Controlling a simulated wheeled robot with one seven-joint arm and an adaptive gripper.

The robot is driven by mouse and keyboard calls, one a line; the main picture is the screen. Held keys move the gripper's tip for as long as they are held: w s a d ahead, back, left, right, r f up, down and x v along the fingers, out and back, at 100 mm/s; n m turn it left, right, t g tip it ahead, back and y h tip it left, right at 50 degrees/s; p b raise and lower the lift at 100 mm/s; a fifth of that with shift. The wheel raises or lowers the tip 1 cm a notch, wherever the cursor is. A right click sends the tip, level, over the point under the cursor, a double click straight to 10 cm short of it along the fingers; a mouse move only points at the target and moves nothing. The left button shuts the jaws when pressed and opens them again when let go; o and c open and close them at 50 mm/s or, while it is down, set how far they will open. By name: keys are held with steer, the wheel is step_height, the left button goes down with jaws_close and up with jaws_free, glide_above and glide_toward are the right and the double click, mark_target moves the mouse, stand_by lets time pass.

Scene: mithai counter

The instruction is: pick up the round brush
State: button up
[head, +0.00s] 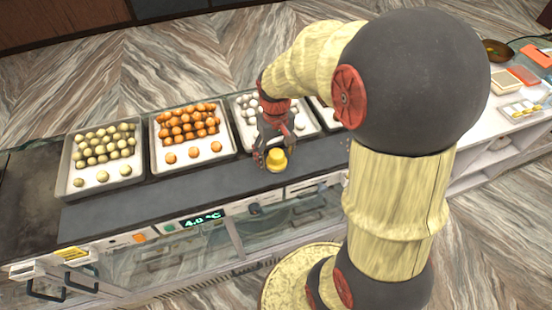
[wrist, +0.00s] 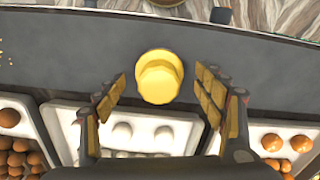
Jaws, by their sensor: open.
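A round yellow piece with a narrower top, which I take for the round brush (head: 276,161), stands on the dark counter strip in front of the tray of white sweets. No bristles can be made out. It also shows in the wrist view (wrist: 159,78), at the upper middle. My gripper (head: 274,148) is open and empty over the strip, right at the brush. In the wrist view, one finger is on each side of the brush, with a gap on both sides. I cannot tell how far the fingertips are above the counter.
Behind the strip stand a tray of pale sweets (head: 68,187), a tray of orange sweets (head: 159,166) and a tray of white sweets (head: 312,130). The dark strip (head: 150,203) is clear to the left. A bowl (head: 497,49) and boxes stand far right.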

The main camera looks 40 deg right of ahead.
steer(key=shift+s, duration=0.1)
steer(key=shift+c, duration=1.3)
steer(key=c, duration=1)
